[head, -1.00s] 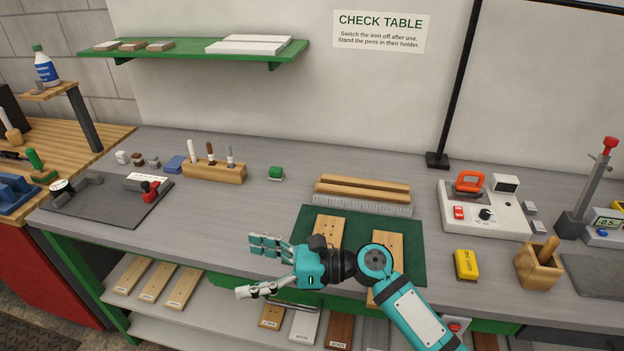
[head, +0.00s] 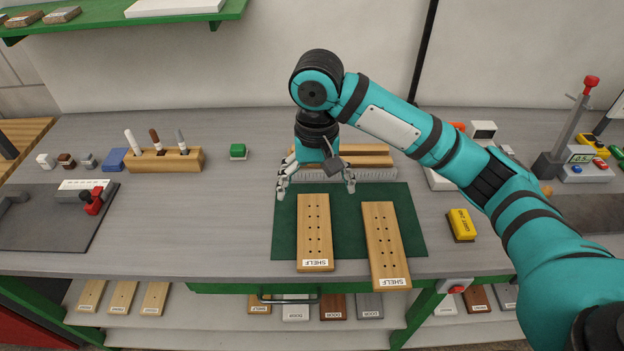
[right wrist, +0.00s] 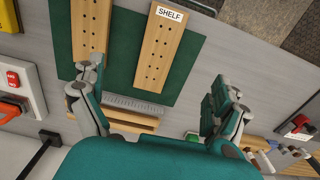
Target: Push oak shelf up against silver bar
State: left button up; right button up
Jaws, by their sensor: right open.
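Two pale oak boards labelled SHELF, each with rows of holes, lie on the green mat (head: 345,220). The left oak shelf (head: 315,232) is on the mat; the right oak shelf (head: 383,240) reaches past the mat's front edge. My right gripper (head: 316,187) is open and empty, pointing down near the bar, above the left shelf's far end. The right wrist view shows the left shelf (right wrist: 158,45) between its spread fingers. My left gripper is out of view.
Wooden strips (head: 370,160) lie behind the bar. A yellow block (head: 461,225) sits right of the mat, a green block (head: 238,151) and a pen holder (head: 165,160) to the left. More boards lie on the shelf below.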

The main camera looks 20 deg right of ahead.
aim_at(315, 239)
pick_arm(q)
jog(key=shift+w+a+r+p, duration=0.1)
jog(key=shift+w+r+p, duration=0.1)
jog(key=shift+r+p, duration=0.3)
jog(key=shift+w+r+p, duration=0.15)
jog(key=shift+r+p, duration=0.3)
pick_arm(e)
notch_tip(315, 239, down, 18)
jog(key=shift+r, duration=0.2)
jog(key=shift+c, duration=0.4)
